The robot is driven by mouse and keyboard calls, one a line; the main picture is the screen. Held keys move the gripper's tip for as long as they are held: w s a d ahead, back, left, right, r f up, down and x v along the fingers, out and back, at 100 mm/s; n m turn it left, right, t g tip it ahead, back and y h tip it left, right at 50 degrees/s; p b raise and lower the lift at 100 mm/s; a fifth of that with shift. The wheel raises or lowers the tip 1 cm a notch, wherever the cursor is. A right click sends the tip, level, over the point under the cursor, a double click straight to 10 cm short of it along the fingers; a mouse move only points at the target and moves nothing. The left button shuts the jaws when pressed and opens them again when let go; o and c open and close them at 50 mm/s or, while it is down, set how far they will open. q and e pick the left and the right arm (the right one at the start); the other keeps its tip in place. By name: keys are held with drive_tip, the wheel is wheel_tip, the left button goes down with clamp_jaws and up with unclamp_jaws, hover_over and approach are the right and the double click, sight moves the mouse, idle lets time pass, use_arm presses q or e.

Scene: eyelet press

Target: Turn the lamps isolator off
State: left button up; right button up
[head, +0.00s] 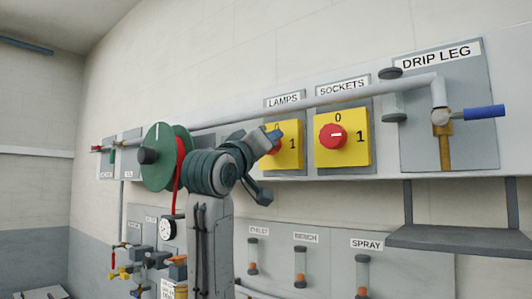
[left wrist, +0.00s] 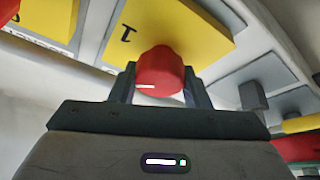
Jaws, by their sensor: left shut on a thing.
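The lamps isolator is a yellow plate (head: 291,157) under the LAMPS label, marked 0 at the top and 1 at the right. My left gripper (head: 274,139) is at this plate in the head view and covers most of its knob. In the left wrist view, the red knob (left wrist: 160,72) sits between the two fingers of my left gripper (left wrist: 160,88), which is shut on it. The knob's white mark shows on its left side in that view. The yellow plate (left wrist: 185,25) with its 1 shows behind. My right gripper is in neither view.
The sockets isolator (head: 333,136) stands close on the right, its knob mark lying level. A green reel (head: 160,160) hangs to the left, and a grey shelf (head: 455,239) juts out at right.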

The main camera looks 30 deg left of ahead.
use_arm(q)
drive_tip(key=n+g+y+b, duration=0.1)
drive_tip(key=n+b, duration=0.1)
drive_tip(key=n, duration=0.1)
drive_tip(key=n+g+y+b, duration=0.1)
drive_tip(key=n+y+b, duration=0.1)
drive_tip(key=n, duration=0.2)
drive_tip(key=shift+d+f, duration=0.1)
drive_tip(key=shift+f, duration=0.05)
drive_tip(key=n+g+y+b, duration=0.1)
drive_tip(key=n, duration=0.3)
drive_tip(key=shift+b, duration=0.35)
drive_tip(key=shift+n+g+b, duration=0.4)
drive_tip(key=shift+n+g, duration=0.1)
drive_tip(key=shift+n, duration=0.5)
drive_tip(key=o, duration=1)
drive_tip(key=shift+c, duration=0.2)
